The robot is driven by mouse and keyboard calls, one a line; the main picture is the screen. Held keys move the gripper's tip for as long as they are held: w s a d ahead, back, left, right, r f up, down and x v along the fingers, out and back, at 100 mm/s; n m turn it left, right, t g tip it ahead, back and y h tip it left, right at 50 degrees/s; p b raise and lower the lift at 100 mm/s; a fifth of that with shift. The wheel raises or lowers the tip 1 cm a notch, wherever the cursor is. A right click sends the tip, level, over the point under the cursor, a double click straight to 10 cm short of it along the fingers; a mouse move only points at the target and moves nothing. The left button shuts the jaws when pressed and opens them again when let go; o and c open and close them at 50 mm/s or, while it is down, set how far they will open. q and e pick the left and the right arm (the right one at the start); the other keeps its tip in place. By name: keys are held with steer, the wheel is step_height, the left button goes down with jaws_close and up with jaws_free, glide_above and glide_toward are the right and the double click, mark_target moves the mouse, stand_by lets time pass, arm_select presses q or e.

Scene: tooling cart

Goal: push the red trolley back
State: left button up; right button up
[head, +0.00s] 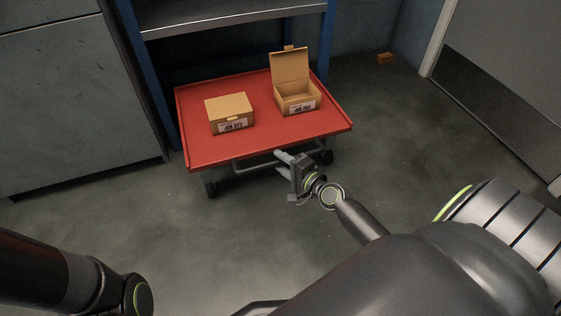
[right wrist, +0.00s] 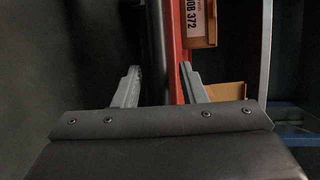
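The red trolley (head: 265,132) stands on the floor at the front of a blue-framed shelf, its back part close to or under it. A dark handle bar (head: 245,168) runs below its near edge. My right gripper (head: 282,157) is at that near edge, by the right part of the handle. In the right wrist view its fingers (right wrist: 160,88) are apart, with the dark bar (right wrist: 155,45) and red trolley edge (right wrist: 177,50) appearing between them. I cannot tell whether they touch the bar. My left gripper is out of view; only part of my left arm shows.
A closed carton (head: 229,108) and an open-lidded carton (head: 296,101) sit on the trolley. A blue shelf (head: 235,24) stands behind, a grey cabinet (head: 70,100) to the left, a door (head: 500,90) to the right. The floor (head: 230,230) in front is clear.

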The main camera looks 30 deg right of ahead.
steer(key=shift+w+a+f, duration=0.1)
steer(key=shift+w, duration=0.4)
jaws_close()
